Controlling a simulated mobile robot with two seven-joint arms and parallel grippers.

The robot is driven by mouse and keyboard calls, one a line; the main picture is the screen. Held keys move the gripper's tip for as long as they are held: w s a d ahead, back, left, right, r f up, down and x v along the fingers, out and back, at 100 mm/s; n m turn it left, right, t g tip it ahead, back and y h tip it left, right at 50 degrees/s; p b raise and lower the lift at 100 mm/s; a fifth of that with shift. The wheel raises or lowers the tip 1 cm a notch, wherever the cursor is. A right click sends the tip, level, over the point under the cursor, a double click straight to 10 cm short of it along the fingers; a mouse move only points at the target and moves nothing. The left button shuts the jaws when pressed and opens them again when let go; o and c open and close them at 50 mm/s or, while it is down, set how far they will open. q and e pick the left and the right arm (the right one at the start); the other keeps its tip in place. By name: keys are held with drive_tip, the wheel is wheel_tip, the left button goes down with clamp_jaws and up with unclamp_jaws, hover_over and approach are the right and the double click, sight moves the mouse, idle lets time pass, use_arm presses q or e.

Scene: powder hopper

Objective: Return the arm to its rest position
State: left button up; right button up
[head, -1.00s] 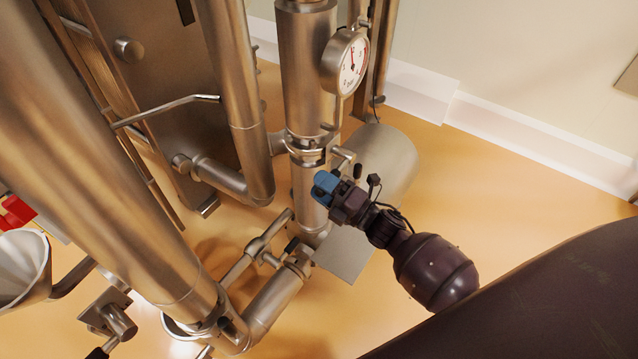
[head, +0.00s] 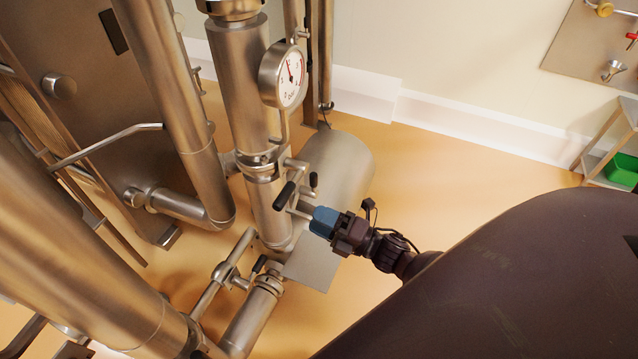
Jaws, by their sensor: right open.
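My right gripper (head: 310,218) with its blue fingers is in the middle of the head view, its arm coming in from the lower right. It is open and points left at the vertical steel pipe. A black valve handle (head: 285,196) stands by the pipe, just up and left of the fingertips. I cannot tell whether the fingers touch anything; nothing shows held in them. My left gripper is not in the view.
The steel pipe (head: 245,100) carries a round gauge (head: 288,75). A horizontal steel cylinder (head: 340,165) lies behind the gripper. Large pipes crowd the left. Floor (head: 450,160) is open to the right. A green bin (head: 622,170) is at the far right.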

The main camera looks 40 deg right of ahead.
idle(0.5)
drive_tip(key=s+f+m+g+h+p, duration=0.2)
drive_tip(key=s+m+h, duration=0.3)
drive_tip(key=s+m, duration=0.3)
drive_tip(key=s+f+m+g+h+p, duration=0.1)
drive_tip(key=s+m+g+h, duration=0.3)
drive_tip(key=m, duration=1.2)
drive_tip(key=s+h, duration=0.2)
drive_tip(key=s, duration=0.2)
drive_tip(key=shift+s+d+f+m+p, duration=0.25)
drive_tip(key=shift+d+f+m+p, duration=0.05)
drive_tip(key=shift+f+p, duration=0.1)
